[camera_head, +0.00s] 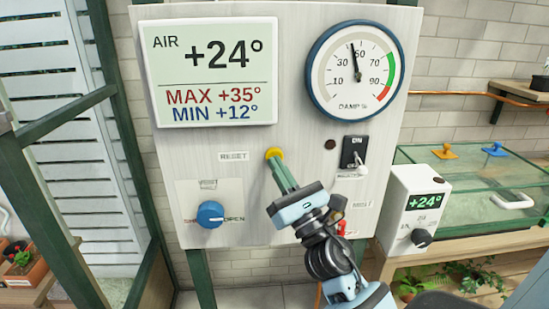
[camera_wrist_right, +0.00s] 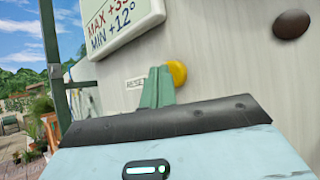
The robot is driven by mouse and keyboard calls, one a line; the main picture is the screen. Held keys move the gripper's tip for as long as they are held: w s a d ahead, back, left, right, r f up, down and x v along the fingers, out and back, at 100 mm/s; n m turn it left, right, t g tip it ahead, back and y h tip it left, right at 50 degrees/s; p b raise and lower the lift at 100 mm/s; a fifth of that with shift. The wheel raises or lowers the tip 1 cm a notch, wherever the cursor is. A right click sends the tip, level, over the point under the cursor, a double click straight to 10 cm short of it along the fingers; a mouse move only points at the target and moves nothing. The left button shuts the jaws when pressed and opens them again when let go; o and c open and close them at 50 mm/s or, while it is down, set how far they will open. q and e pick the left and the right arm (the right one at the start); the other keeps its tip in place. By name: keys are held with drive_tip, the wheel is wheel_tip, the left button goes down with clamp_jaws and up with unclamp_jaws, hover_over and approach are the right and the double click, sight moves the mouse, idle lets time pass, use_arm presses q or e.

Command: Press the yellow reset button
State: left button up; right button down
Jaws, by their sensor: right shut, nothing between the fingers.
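The yellow reset button (camera_head: 273,153) is a round knob on the pale panel (camera_head: 300,60), just right of a white "RESET" label (camera_head: 233,156). It also shows in the right wrist view (camera_wrist_right: 178,72), partly behind the fingers. My right gripper (camera_head: 278,163) is shut and empty, its green fingertips at the lower edge of the button. I cannot tell whether the tips touch the button or are just short of it. The fingers also show in the right wrist view (camera_wrist_right: 158,86), close together. My left gripper is not in view.
The panel also holds an air display (camera_head: 215,60) reading +24°, a round damp gauge (camera_head: 358,72), a blue knob (camera_head: 210,214) and a black switch (camera_head: 354,152). A white controller box (camera_head: 412,205) and a glass case (camera_head: 480,185) stand at right. A potted plant (camera_head: 22,262) sits at lower left.

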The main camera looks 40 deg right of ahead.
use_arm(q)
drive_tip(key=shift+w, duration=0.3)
use_arm(e)
drive_tip(key=shift+w, duration=0.15)
drive_tip(key=shift+w+d, duration=0.15)
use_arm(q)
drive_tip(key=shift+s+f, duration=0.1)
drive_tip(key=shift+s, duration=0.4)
use_arm(e)
drive_tip(key=shift+w+d, duration=0.1)
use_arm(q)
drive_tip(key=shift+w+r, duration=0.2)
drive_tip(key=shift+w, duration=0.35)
use_arm(e)
drive_tip(key=shift+s+a, duration=0.55)
drive_tip(key=shift+s, duration=0.3)
drive_tip(key=shift+s, duration=0.1)
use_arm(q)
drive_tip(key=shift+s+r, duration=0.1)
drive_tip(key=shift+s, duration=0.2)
use_arm(e)
drive_tip(key=shift+s+a, duration=0.45)
drive_tip(key=shift+s, duration=0.25)
drive_tip(key=shift+s+a, duration=0.4)
drive_tip(key=shift+s, duration=0.25)
drive_tip(key=shift+s+a, duration=0.45)
drive_tip(key=shift+s, duration=0.25)
